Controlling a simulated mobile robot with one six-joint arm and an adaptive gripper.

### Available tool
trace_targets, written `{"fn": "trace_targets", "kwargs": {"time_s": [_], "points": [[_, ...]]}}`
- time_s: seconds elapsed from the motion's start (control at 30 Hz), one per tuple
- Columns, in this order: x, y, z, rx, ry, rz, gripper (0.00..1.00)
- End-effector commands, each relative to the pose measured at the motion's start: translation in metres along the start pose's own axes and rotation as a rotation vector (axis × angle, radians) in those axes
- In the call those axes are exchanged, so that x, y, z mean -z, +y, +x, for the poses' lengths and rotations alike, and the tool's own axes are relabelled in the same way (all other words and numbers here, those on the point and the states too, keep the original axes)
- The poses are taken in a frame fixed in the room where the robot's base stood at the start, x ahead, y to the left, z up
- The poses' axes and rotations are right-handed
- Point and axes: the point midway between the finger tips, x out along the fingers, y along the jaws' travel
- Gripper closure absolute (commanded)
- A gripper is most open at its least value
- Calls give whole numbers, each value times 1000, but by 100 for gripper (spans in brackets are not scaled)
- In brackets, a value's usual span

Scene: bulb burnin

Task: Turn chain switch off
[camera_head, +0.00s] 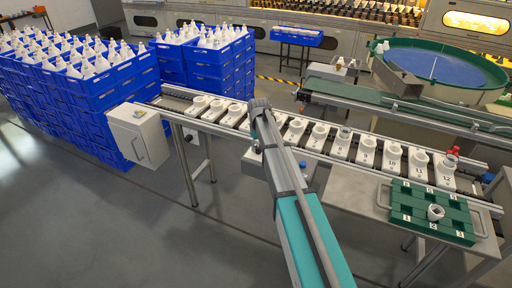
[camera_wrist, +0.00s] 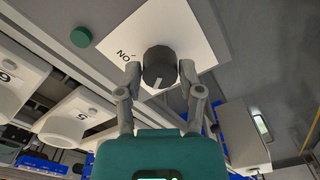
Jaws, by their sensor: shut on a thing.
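In the wrist view, a dark round knob (camera_wrist: 160,66) stands on a white switch panel (camera_wrist: 190,25). A light pointer mark on the knob faces the lower side of the picture, slightly left. The word "ON" is printed upside down left of the knob; no other label can be read. My gripper (camera_wrist: 160,71) has one finger on each side of the knob and is shut on it. In the head view, my arm covers the gripper and knob; part of a grey-white box (camera_head: 251,162) shows beside the arm below the conveyor.
A green button (camera_wrist: 81,37) sits left of the panel in the wrist view. A conveyor (camera_head: 267,134) carries numbered white holders close by. A white control box (camera_head: 139,134) stands at its left end. Stacked blue crates (camera_head: 110,92) stand left; a green numbered tray (camera_head: 423,229) lies right.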

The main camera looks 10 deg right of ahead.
Motion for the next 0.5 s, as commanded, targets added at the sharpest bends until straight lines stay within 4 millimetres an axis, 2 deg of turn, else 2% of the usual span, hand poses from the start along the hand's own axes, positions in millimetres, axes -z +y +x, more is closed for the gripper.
{"fn": "trace_targets", "kwargs": {"time_s": [0.3,0.33,0.5], "points": [[3,1,0,-3,7,0,99],[3,1,0,-3,7,0,46],[2,1,0,-3,5,0,18]]}}
